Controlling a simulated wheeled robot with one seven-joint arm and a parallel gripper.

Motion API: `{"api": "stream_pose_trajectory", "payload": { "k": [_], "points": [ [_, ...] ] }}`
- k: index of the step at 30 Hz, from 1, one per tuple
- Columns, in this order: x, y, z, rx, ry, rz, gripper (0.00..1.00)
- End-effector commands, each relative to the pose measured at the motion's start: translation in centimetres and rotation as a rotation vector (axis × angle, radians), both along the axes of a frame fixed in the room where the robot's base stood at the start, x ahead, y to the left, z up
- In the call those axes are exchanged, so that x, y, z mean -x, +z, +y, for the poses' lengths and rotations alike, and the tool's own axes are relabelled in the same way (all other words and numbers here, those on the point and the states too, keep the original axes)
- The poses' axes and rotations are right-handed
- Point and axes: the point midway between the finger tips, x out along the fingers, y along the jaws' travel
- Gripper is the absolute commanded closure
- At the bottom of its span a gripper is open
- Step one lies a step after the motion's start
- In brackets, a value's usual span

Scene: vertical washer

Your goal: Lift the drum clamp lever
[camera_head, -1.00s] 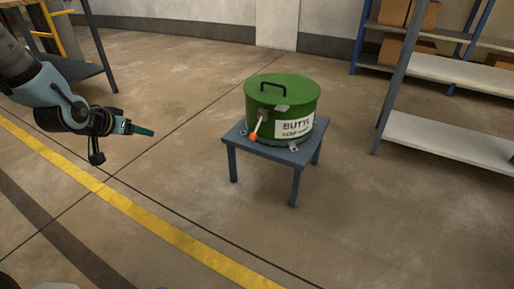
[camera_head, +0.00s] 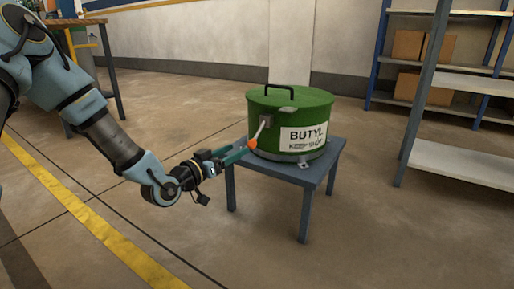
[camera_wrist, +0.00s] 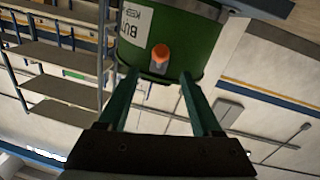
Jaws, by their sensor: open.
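The green drum (camera_head: 288,112) with a black lid handle and a white BUTYL label sits on a small blue-grey table (camera_head: 310,178). Its clamp lever (camera_head: 259,130) is a pale rod ending in an orange knob (camera_head: 252,143), which hangs down at the drum's left front. My gripper (camera_head: 243,153) is open with its green fingertips close to the knob. In the wrist view, which is turned upside down, the knob (camera_wrist: 160,54) shows ahead of and between the two open fingers (camera_wrist: 158,80). Whether a finger touches it I cannot tell.
A shelf rack (camera_head: 465,165) with cardboard boxes stands to the right. A workbench (camera_head: 100,60) stands at the back left. The floor around the small table is clear, with a yellow line (camera_head: 85,220) at the left.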

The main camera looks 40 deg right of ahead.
Motion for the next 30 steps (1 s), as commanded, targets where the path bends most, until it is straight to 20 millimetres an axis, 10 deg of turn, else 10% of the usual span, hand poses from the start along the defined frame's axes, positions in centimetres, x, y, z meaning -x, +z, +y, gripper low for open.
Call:
{"api": "stream_pose_trajectory", "payload": {
  "k": [15, 30],
  "points": [
    [-1.2, -0.2, -8.5, -0.001, 0.000, -0.001, 0.34],
    [-1.5, 0.0, -10.1, -0.004, 0.000, 0.001, 0.34]
  ]
}}
